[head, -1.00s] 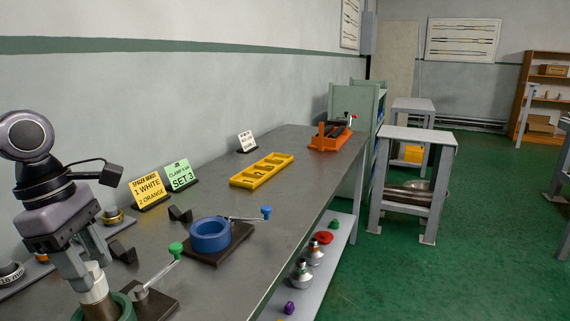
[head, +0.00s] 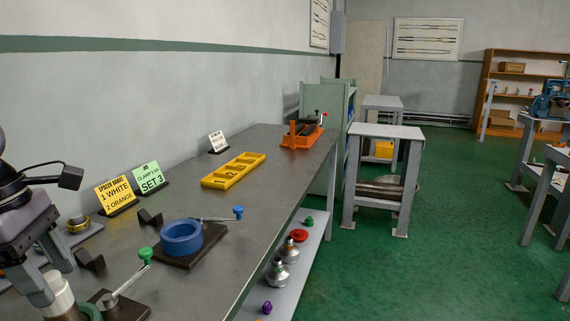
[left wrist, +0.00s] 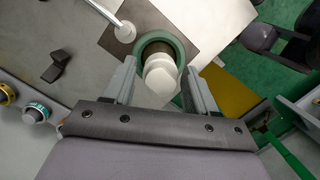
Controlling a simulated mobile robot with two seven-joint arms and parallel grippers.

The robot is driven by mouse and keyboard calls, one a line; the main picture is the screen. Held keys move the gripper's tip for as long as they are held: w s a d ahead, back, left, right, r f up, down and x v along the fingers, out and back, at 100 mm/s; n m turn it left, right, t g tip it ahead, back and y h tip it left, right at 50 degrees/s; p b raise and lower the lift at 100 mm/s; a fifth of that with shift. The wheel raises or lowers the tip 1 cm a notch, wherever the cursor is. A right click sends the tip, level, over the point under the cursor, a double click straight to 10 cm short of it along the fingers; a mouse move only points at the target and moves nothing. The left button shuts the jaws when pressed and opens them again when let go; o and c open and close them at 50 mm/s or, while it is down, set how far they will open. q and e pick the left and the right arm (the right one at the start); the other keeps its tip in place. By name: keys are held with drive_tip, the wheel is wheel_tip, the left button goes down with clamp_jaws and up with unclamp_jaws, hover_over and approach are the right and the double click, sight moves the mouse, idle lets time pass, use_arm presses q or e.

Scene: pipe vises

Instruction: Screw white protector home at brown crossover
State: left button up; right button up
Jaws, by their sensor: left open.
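The white protector (left wrist: 160,78) sits at the end of the brown crossover (left wrist: 157,47), inside the green ring of a vise (left wrist: 178,47). In the head view the protector (head: 57,291) stands upright at the lower left, with part of the green vise ring (head: 92,312) beside it. My left gripper (left wrist: 160,80) is open, one finger on each side of the protector, with a visible gap on both sides in the left wrist view. It comes down from above in the head view (head: 52,284). How far the protector is seated cannot be told. My right gripper is not in view.
The vise's green-knobbed handle (head: 130,274) reaches up beside it. A blue ring vise (head: 182,238), yellow tray (head: 233,170) and orange vise (head: 302,136) stand farther along the bench. Yellow (head: 117,195) and green (head: 147,178) signs stand near the wall.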

use_arm(q)
drive_tip(key=shift+f+n+b, duration=0.2)
drive_tip(key=shift+n+b, duration=0.45)
drive_tip(key=shift+n, duration=0.55)
drive_tip(key=shift+r+n+t+y+b, duration=0.1)
drive_tip(key=shift+n+t+y+b, duration=0.2)
drive_tip(key=shift+n, duration=0.5)
drive_tip(key=n+b, duration=0.2)
drive_tip(key=shift+a+n, duration=0.1)
drive_tip(key=shift+n, duration=0.3)
drive_tip(key=shift+n+t+y, duration=0.3)
drive_tip(key=shift+n, duration=0.2)
drive_tip(key=shift+n+b, duration=0.55)
drive_tip(key=shift+n, duration=0.25)
clamp_jaws()
drive_tip(key=shift+r+m+p, duration=0.1)
drive_tip(key=shift+m+p, duration=0.2)
drive_tip(key=shift+p, duration=0.05)
